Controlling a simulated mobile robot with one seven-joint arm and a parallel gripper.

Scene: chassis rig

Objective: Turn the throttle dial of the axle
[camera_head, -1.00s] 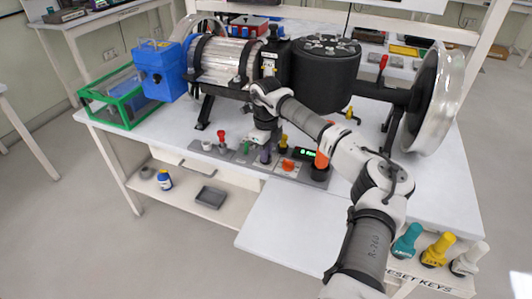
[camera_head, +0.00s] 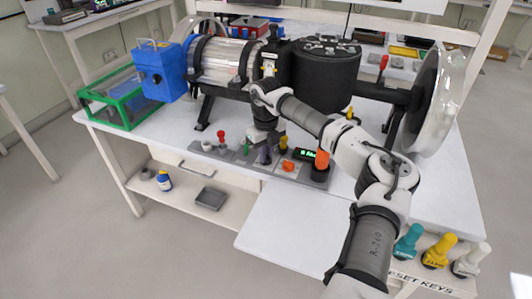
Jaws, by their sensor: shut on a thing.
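The axle rig lies along the bench, with a black drum (camera_head: 325,75), a clear ribbed cylinder (camera_head: 228,60) and a large pale wheel (camera_head: 437,98) at its right end. A grey control panel (camera_head: 232,156) runs along the bench's front, with several knobs and levers. My gripper (camera_head: 264,147) points down over the panel's middle and is shut on a dark purple knob (camera_head: 265,157), partly hidden by the gripper. I cannot tell by label which control is the throttle dial. A small green-lit display (camera_head: 306,154) is right of the gripper.
A yellow-topped knob (camera_head: 283,144), an orange knob (camera_head: 288,165) and a tall orange-topped control (camera_head: 321,160) stand close to the right. A red lever (camera_head: 221,137) stands to the left. A blue box (camera_head: 160,72) and a green-framed case (camera_head: 122,98) sit at the bench's left.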

